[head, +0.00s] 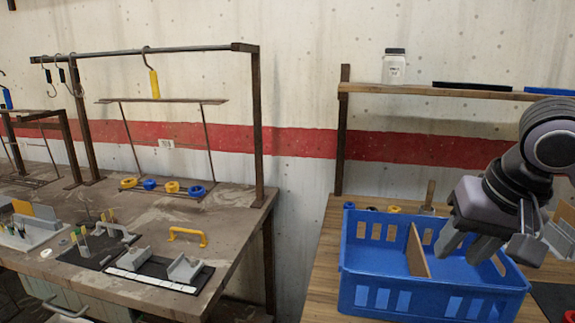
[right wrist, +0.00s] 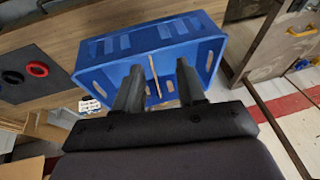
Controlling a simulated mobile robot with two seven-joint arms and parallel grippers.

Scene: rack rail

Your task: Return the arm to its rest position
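My right gripper (head: 490,245) is above the right part of the blue crate (head: 400,290) on the wooden table. In the right wrist view its two fingers (right wrist: 160,88) are spread apart with nothing between them, and the crate (right wrist: 90,75) lies beyond them. The crate has a brown divider (head: 417,250), and no object shows inside the part I can see. My left gripper is not in either view.
A metal workbench (head: 230,225) with a hook rail (head: 150,52), yellow handle (head: 187,236) and several rings stands at left. A shelf (head: 450,91) with a white jar (head: 394,68) hangs above the crate. A gap separates the two tables.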

